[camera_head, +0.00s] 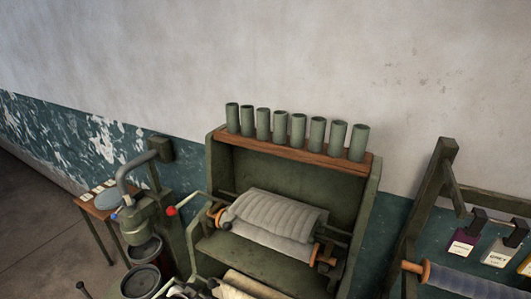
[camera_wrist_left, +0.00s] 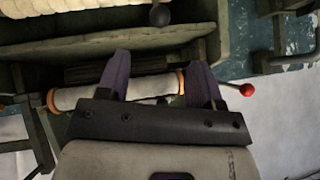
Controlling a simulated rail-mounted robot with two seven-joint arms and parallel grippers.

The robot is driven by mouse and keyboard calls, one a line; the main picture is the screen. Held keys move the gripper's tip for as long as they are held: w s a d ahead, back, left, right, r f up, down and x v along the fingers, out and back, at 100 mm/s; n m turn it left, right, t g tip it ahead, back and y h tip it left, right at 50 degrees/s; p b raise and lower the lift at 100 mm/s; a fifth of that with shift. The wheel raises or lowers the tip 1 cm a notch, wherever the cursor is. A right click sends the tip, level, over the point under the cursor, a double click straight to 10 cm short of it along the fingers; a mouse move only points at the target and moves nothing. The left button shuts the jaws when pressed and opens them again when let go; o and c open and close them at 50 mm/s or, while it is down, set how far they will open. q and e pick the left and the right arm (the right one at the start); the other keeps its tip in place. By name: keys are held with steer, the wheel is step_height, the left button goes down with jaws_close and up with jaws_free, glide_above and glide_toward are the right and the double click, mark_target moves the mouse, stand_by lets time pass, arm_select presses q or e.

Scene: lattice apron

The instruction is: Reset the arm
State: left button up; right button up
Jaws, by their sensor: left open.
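My left gripper (camera_wrist_left: 160,63) shows in the left wrist view with its two dark purple fingers spread wide apart. Nothing is clamped between them. A pale roller (camera_wrist_left: 78,97) with orange end collars lies across that view behind the fingers; I cannot tell whether they touch it. A red ball knob on a rod (camera_wrist_left: 247,90) is just right of the right finger. I cannot make out either gripper in the head view, and my right gripper shows in neither view.
The green machine (camera_head: 371,205) carries a wooden shelf (camera_head: 290,150) with several green cylinders. Grey ribbed cloth (camera_head: 275,212) lies over its roller. A red knob (camera_head: 171,211) juts out at its left. A pump-like device (camera_head: 140,222) stands left, a rack with tags (camera_head: 462,243) right.

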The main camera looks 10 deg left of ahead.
arm_select(q)
steer(key=s+r+n+y+p, duration=0.1)
steer(key=s+r, duration=0.7)
steer(key=r, duration=0.1)
steer(key=s+d+f+n+g+p, duration=0.1)
steer(key=s+f, duration=0.3)
steer(key=s, duration=0.9)
steer(key=s+d+f+n+g+p, duration=0.1)
steer(key=s+f+g+p, duration=0.3)
steer(key=s, duration=1)
steer(key=shift+d+f+h, duration=0.3)
steer(key=shift+d+f, duration=0.1)
steer(key=shift+f, duration=0.3)
